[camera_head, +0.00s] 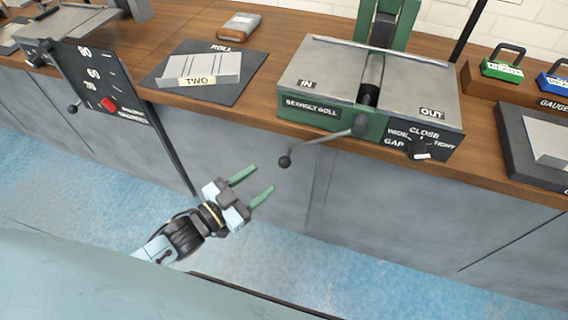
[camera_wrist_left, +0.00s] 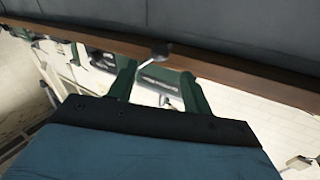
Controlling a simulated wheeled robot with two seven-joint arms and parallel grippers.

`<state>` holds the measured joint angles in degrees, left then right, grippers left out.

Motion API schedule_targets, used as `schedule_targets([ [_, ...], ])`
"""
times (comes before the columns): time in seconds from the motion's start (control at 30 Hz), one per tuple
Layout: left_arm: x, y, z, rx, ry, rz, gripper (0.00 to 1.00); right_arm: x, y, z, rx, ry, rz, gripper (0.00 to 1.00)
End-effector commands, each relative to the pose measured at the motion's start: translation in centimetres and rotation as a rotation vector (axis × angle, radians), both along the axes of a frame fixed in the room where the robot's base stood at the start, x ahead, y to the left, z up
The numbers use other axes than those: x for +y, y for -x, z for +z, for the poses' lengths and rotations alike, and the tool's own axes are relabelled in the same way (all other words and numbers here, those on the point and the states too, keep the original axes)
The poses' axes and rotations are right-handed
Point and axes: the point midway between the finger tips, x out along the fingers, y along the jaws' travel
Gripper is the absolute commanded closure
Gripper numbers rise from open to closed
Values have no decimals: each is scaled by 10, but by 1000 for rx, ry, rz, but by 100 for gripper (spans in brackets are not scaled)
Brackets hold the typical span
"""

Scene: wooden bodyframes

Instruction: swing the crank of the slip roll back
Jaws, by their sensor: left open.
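The slip roll (camera_head: 318,72) is a green machine with grey IN and OUT plates and a dark roller between them, standing at the bench's front edge. Its crank (camera_head: 325,138) runs from a hub on the front face out to the left and slightly down, ending in a dark ball knob (camera_head: 285,161) over the floor. My left gripper (camera_head: 262,180) is open and empty, with green fingers pointing toward the knob from the lower left, apart from it. In the left wrist view the knob (camera_wrist_left: 160,50) shows beyond and between the open fingers (camera_wrist_left: 158,90). My right gripper is not in view.
A dial panel with a lever (camera_head: 75,92) stands at the left. A dark mat (camera_head: 222,92) with a plate marked TWO lies left of the roll. A gap selector (camera_head: 420,148) is on the roll's right front. Padlocks (camera_head: 502,66) sit at the right. The floor before the bench is clear.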

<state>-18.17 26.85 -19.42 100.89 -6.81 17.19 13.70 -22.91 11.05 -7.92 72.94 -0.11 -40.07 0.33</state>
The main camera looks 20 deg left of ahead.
Motion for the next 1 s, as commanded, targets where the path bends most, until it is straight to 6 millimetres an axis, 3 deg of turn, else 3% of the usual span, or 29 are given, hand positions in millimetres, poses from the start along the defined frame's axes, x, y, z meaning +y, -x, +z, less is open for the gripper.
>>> schedule_targets([
  [0.2,-24,-42,-1,-3,3,0,50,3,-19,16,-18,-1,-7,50],
  [0.4,-39,-67,-1,0,0,1,50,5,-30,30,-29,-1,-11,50],
  [0.83,-44,-76,-1,2,0,1,50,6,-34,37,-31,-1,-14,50],
  [1.0,-44,-76,-1,2,0,1,70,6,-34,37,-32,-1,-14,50],
])
